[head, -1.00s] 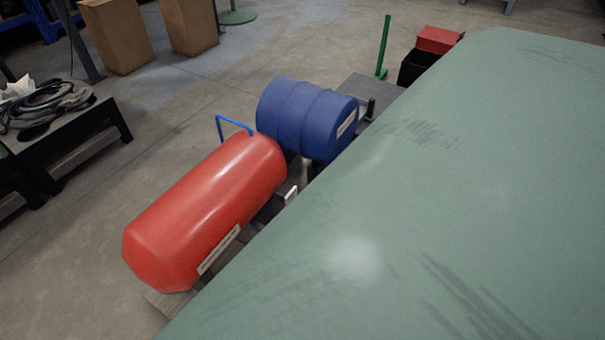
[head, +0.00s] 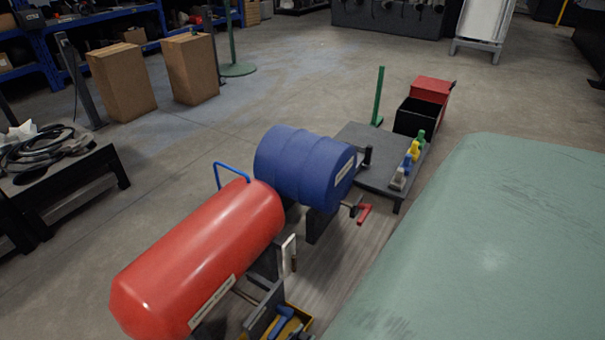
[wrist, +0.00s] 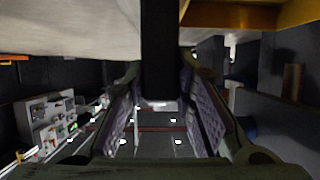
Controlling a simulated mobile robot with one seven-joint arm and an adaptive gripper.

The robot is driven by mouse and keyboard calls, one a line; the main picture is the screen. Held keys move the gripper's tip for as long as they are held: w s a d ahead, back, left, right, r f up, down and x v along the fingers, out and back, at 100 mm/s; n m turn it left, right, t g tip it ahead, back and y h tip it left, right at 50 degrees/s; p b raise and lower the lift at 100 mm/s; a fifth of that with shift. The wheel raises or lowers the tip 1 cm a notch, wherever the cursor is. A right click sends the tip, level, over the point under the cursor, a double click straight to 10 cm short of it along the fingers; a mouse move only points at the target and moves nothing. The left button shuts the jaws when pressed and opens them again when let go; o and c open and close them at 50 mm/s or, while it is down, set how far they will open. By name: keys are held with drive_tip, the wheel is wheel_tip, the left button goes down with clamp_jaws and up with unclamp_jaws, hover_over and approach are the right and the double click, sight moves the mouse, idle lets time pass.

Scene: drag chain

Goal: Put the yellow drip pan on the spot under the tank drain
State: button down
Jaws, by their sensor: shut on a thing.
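The red tank (head: 205,262) lies on its side at the lower left of the head view. Its drain and the spot under it cannot be made out. A yellow-edged tray (head: 307,319) is at the bottom edge, partly cut off, with blue and yellow things in it; I cannot tell whether it is the drip pan. In the wrist view my gripper (wrist: 163,108) is shut on a dark upright bar (wrist: 160,45) between its pads. A yellow surface (wrist: 235,14) is at the upper right there; its link to the bar is unclear.
A blue drum (head: 300,168) with a red-handled tap (head: 364,214) lies beside the tank. Behind it is a low grey table (head: 365,158) with small coloured items. A black bench (head: 75,180) stands left. Open floor lies behind the tank.

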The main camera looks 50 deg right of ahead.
drive_tip(key=c, duration=1.8)
unclamp_jaws()
drive_tip(key=shift+f, duration=0.15)
drive_tip(key=o, duration=0.5)
drive_tip(key=shift+c, duration=0.2)
drive_tip(key=shift+a+r, duration=0.1)
drive_tip(key=shift+r, duration=0.15)
drive_tip(key=p+v, duration=0.1)
drive_tip(key=v, duration=1)
drive_tip(key=shift+a+p, duration=0.4)
drive_tip(key=shift+r, duration=0.15)
